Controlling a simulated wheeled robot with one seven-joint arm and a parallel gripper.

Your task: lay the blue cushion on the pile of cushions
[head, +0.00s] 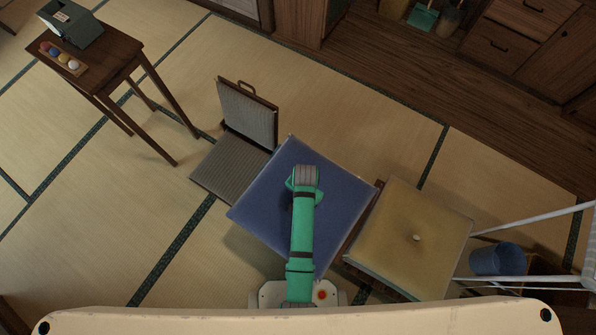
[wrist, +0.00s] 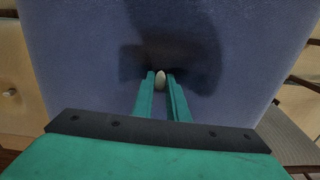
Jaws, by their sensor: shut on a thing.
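The blue cushion (head: 262,208) is a flat square, held under my arm in the head view. It fills most of the wrist view (wrist: 75,50). My gripper (wrist: 161,78) is shut on the cushion's pale centre button, its two green fingers on either side of it. In the head view my arm hides the fingertips and the button. The pile of cushions shows a yellow cushion (head: 415,225) on top, with a pale button at its middle. It lies to the right of the blue cushion, whose right corner comes close to its edge. The pile's lower layers are mostly hidden.
A legless chair (head: 247,118) with a grey seat stands behind and left of the blue cushion. A wooden table (head: 118,52) with a box and small balls is at upper left. A blue bin (head: 497,260) and white rails (head: 535,217) stand right of the pile.

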